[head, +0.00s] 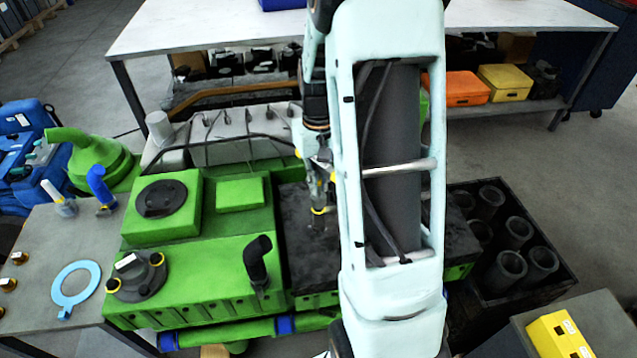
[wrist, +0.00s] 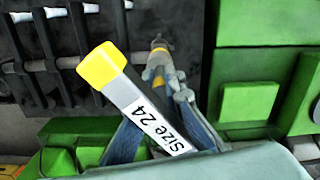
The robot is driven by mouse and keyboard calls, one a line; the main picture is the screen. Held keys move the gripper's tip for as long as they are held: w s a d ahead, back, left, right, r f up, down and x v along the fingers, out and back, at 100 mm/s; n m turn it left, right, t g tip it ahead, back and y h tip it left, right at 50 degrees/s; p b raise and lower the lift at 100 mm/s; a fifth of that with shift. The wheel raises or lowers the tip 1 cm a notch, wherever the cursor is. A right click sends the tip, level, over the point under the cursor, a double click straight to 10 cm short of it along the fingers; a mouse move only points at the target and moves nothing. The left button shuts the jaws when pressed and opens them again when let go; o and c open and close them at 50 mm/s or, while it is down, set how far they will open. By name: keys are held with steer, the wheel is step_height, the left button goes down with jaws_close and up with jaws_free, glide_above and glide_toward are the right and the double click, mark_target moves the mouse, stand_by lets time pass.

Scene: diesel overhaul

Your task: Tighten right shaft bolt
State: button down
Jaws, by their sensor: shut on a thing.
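My gripper (wrist: 168,78) is shut on a grey tool labelled "Size 24" (wrist: 152,112), which has a yellow end cap nearest the wrist camera. A yellow-banded tip (wrist: 159,50) shows beyond my fingers in the wrist view. In the head view, my gripper (head: 321,182) is above the dark top of the green engine (head: 215,262), with the tool's yellow band (head: 319,210) just below it. The tip is at or close above the dark surface; contact cannot be told. A shaft with several rods (wrist: 50,55) shows at the wrist view's left. I cannot pick out the right shaft bolt.
A black crate with several dark cylinders (head: 565,272) stands right of the engine. A grey side table (head: 35,240) at left holds a light-blue ring (head: 72,284). A white workbench (head: 190,28) is behind. A yellow box (head: 559,337) is at the lower right.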

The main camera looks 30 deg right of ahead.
steer(key=n, duration=1.1)
steer(key=shift+n+p, duration=0.4)
